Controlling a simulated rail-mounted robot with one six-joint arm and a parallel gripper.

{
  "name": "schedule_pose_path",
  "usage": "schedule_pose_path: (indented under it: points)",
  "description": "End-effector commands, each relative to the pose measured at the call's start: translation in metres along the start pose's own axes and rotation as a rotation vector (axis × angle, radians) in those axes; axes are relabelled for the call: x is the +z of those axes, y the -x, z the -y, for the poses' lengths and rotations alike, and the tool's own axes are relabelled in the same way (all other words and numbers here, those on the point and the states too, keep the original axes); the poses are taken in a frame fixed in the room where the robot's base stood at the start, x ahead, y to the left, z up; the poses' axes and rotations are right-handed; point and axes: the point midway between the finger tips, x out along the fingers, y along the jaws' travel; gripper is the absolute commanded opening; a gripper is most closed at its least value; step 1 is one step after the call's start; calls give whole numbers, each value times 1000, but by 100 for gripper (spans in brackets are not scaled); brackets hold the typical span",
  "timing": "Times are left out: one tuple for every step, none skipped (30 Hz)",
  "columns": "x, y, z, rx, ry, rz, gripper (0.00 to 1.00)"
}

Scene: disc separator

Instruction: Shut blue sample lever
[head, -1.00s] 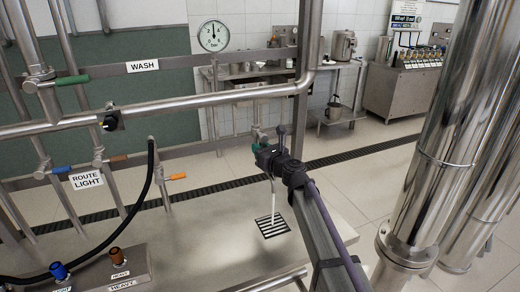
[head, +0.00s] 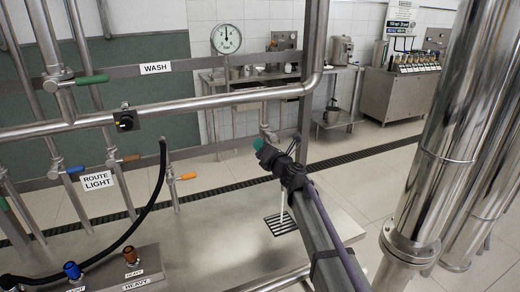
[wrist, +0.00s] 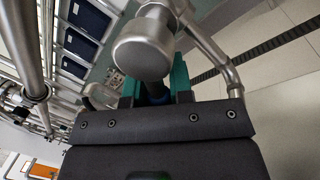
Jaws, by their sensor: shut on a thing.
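In the head view my gripper (head: 259,146) is at the steel sample valve (head: 267,131) above the floor grate. Its teal fingertips point up and left. In the wrist view the teal fingers (wrist: 155,88) are shut on a dark blue grip, the blue sample lever (wrist: 154,93), just below a round steel valve end (wrist: 143,52). Most of the lever is hidden by the fingers and the valve. A thin white stream (head: 284,207) falls beside my arm towards the black grate (head: 280,223).
Steel pipes cross the left and middle, with a green lever (head: 92,79), a blue lever (head: 75,170) and an orange lever (head: 188,176). A black hose (head: 150,205) curves to a box with blue and brown couplings. Large steel columns (head: 445,150) stand at right.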

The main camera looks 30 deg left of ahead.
Motion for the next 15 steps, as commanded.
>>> schedule_pose_path:
  points:
    - [0,-1,-3,2,-43,8,0]
    - [1,-1,-4,1,-70,13,0]
    - [1,-2,-6,1,-108,21,0]
    - [2,-2,-7,0,-135,27,0]
    - [2,-2,-8,1,-164,33,0]
    - [3,-2,-10,1,-200,40,0]
    - [3,-3,-12,1,-229,45,0]
    - [4,-3,-13,1,-256,51,0]
    - [4,-3,-14,1,-294,59,0]
    - [5,-4,-16,0,-322,64,0]
    - [5,-4,-17,1,-350,70,0]
    - [6,-4,-19,1,-387,76,0]
    - [7,-5,-20,2,-415,82,0]
    - [7,-5,-21,1,-442,87,0]
    - [8,-5,-22,1,-478,95,0]
